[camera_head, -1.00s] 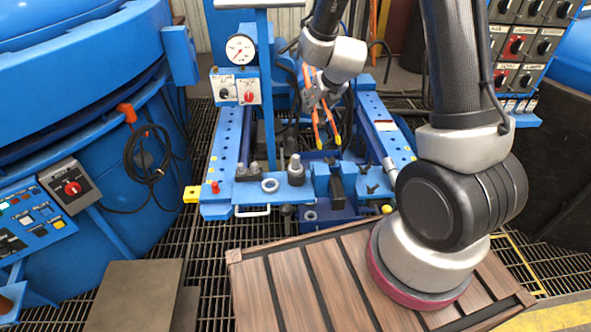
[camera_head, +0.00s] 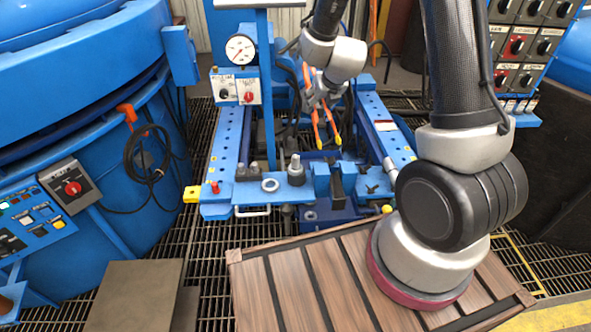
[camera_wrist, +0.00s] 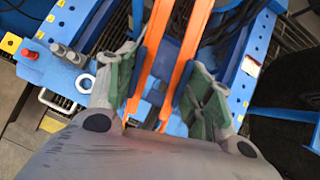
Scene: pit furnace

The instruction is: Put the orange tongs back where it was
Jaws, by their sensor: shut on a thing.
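The orange tongs (camera_head: 317,118) hang tilted in my gripper (camera_head: 322,97) above the blue frame, with two long arms and yellowish tips pointing down. In the wrist view, the orange tongs (camera_wrist: 188,60) pass between the fingers of my gripper (camera_wrist: 155,98), which is shut on them. The tongs appear apart from the frame's front plate in the head view. Part of the tongs behind the gripper is hidden.
The blue frame (camera_head: 222,150) carries a gauge (camera_head: 240,49), a switch box (camera_head: 248,90), several pegs and a ring (camera_head: 270,185). A wooden crate (camera_head: 300,290) stands in front. A blue furnace (camera_head: 80,130) is at left, a switch panel (camera_head: 520,45) at right.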

